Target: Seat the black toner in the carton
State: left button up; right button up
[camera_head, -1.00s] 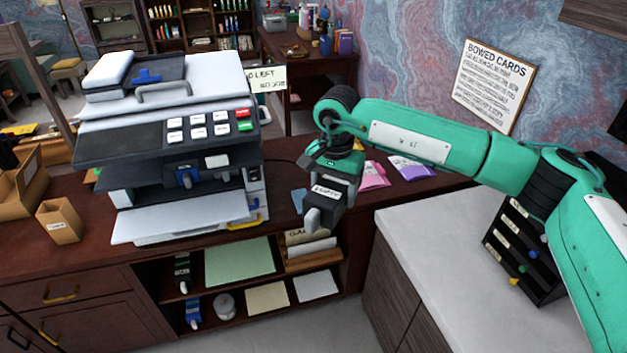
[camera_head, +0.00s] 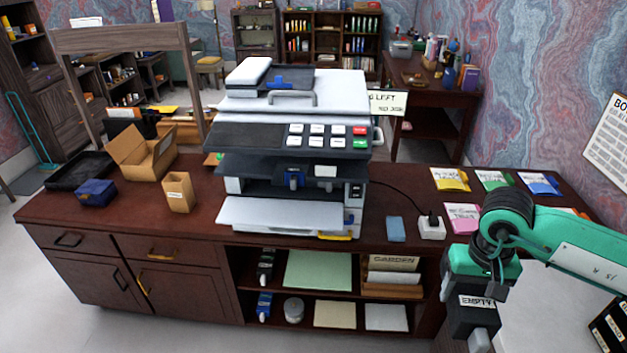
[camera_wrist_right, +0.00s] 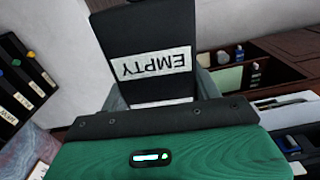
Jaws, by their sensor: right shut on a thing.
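My right gripper (camera_head: 482,285) is shut on a black toner (camera_head: 470,322) with a white label reading EMPTY. It holds the toner hanging down in front of the desk's right part, beside the pale counter. In the right wrist view the toner (camera_wrist_right: 140,28) sits between the fingers with its label upside down. An open brown cardboard carton (camera_head: 145,160) with raised flaps stands at the desk's left, far from the gripper; its inside is mostly hidden. A smaller open tan box (camera_head: 179,194) with a label stands closer to the printer. My left gripper is out of view.
A large printer (camera_head: 290,140) stands mid-desk between the carton and my right arm. A dark tray (camera_head: 78,172) and a blue box (camera_head: 95,192) lie left of the carton. Colored packets, a blue pad and a white socket (camera_head: 431,228) lie right. Shelves below hold dark and blue cartridges.

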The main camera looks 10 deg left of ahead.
aim_at(175, 178)
jog(key=k+u, duration=0.1)
jog(key=u, duration=0.3)
jog(key=k+l+u, duration=0.1)
jog(key=u, duration=0.3)
jog(key=k+u, duration=0.1)
jog(key=u, duration=0.25)
